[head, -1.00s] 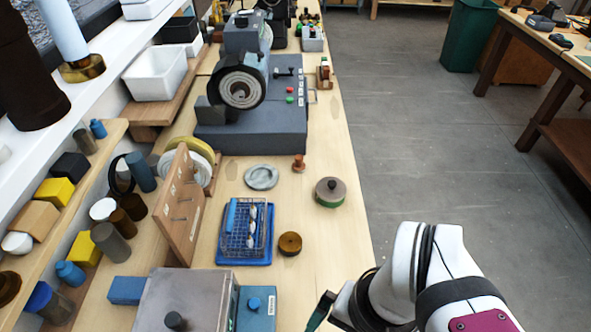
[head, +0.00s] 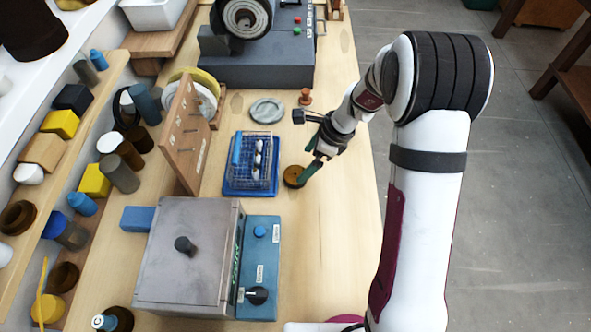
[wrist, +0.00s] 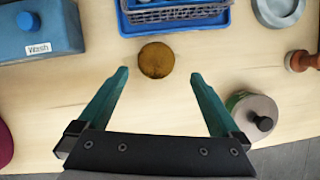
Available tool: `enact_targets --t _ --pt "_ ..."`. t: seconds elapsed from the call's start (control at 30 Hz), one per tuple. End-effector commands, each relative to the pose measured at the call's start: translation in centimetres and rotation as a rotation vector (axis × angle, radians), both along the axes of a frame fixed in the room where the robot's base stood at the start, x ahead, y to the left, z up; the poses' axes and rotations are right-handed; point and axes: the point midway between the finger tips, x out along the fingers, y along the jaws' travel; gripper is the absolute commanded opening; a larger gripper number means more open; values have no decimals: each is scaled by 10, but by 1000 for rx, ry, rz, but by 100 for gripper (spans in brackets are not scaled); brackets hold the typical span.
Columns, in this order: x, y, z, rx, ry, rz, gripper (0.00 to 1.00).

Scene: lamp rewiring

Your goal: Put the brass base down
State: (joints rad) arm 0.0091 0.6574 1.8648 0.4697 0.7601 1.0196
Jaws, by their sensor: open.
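The brass base, a round brown-gold disc (head: 292,176), lies flat on the wooden bench just right of the blue tray's lower corner. In the wrist view the disc (wrist: 156,60) shows whole, centred left to right between my fingertips and slightly beyond them. My gripper (wrist: 160,74) is open with two green fingers spread wide, and nothing is held between them. In the head view my gripper (head: 309,165) is close to the disc, with a green finger overlapping its right edge. The height gap between fingers and disc is hard to tell.
The blue tray (head: 229,191) holds a wire basket. A grey ring dish (head: 267,111) and a reddish-brown stamp-like piece (head: 305,97) stand farther back. A black-knobbed round pot (wrist: 252,113) is near my right finger. A blue "Wash" box (wrist: 38,30) stands left.

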Motion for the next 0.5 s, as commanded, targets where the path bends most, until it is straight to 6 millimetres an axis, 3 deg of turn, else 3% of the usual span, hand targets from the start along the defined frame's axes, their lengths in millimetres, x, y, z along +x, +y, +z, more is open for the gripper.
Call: enact_targets --t 0.3,0.5 --pt "-3 19 -50 -2 2 2 100" --pt "-2 20 -52 -2 -1 1 100"
